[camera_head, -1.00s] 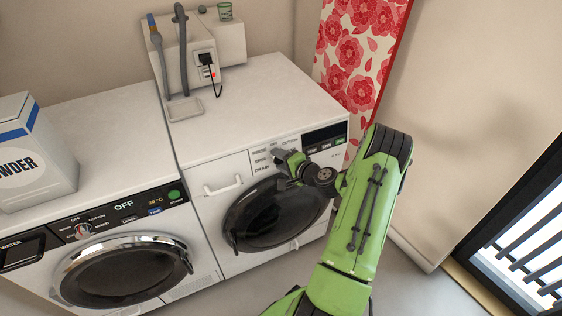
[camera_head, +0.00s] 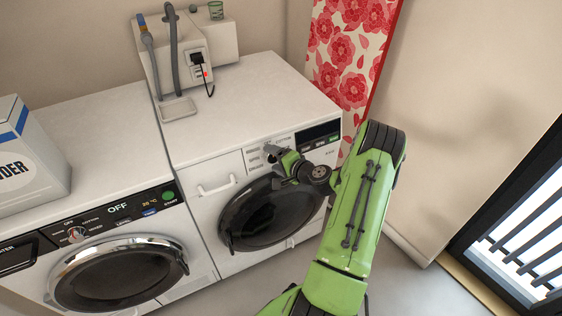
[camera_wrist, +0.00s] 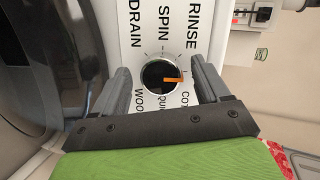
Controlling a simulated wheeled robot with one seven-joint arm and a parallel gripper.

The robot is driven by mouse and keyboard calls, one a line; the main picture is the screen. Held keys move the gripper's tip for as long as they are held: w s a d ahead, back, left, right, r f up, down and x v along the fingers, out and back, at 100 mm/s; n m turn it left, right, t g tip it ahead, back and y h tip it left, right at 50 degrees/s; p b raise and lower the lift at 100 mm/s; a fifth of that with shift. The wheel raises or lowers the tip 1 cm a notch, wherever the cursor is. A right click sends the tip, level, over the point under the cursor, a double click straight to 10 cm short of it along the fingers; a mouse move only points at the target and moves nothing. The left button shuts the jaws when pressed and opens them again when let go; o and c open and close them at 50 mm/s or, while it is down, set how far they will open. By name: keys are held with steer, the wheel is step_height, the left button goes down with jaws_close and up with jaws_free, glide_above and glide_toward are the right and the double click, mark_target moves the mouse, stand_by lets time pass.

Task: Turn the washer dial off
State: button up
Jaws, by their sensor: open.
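The washer dial (camera_wrist: 158,76) is a round black knob with an orange pointer, on the white panel of the right machine (camera_head: 250,100). In the wrist view its pointer aims to the right, between the RINSE and the lower labels. RINSE, SPIN and DRAIN stand above it in that view. My gripper (camera_wrist: 160,72) is open, with one finger on each side of the dial and visible gaps between. I cannot tell how far the fingertips are from the panel. In the head view my gripper (camera_head: 274,151) is at the panel and covers the dial.
A second machine at left has its own dial (camera_head: 76,234) and an OFF display (camera_head: 118,208). A powder box (camera_head: 30,160) stands on it. The right machine has a dark round door (camera_head: 268,212) below my gripper and a white handle (camera_head: 217,187).

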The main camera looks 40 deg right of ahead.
steer(key=p+v, duration=0.2)
steer(key=v, duration=1.3)
steer(key=shift+s, duration=0.25)
steer(key=shift+r, duration=0.1)
